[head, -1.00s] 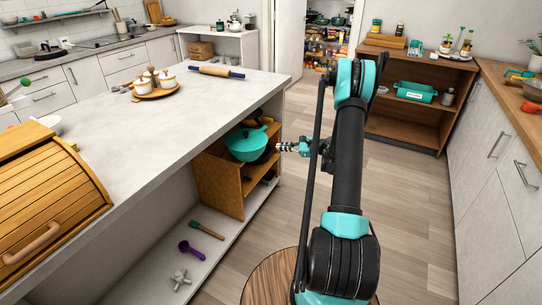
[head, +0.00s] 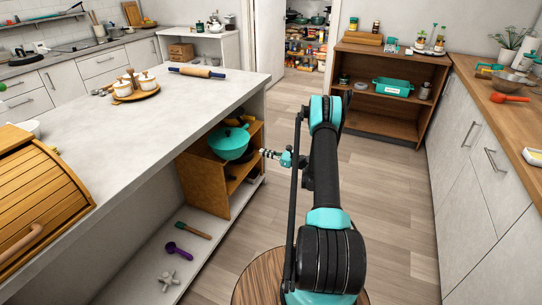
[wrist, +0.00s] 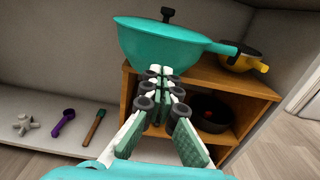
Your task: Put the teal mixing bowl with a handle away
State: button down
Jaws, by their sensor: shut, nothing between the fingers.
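The teal bowl with a handle (head: 228,144) sits on top of a small wooden shelf unit (head: 200,187) under the counter. In the wrist view the teal bowl (wrist: 165,47) is right ahead, its handle pointing right and a black knob above its rim. My gripper (head: 265,153) is shut and empty, just to the right of the bowl in the head view. In the wrist view my gripper's fingertips (wrist: 163,76) overlap the bowl's lower side; I cannot tell whether they touch it.
A yellow pan (wrist: 240,61) is beside the bowl. A dark pot (wrist: 211,114) stands in the shelf unit below. A purple scoop (head: 178,251) and other utensils lie on the lower board. The white countertop (head: 150,130) overhangs the bowl. Floor to the right is clear.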

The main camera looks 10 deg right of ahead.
jog(key=x, duration=0.7)
jog(key=shift+w+a, duration=0.25)
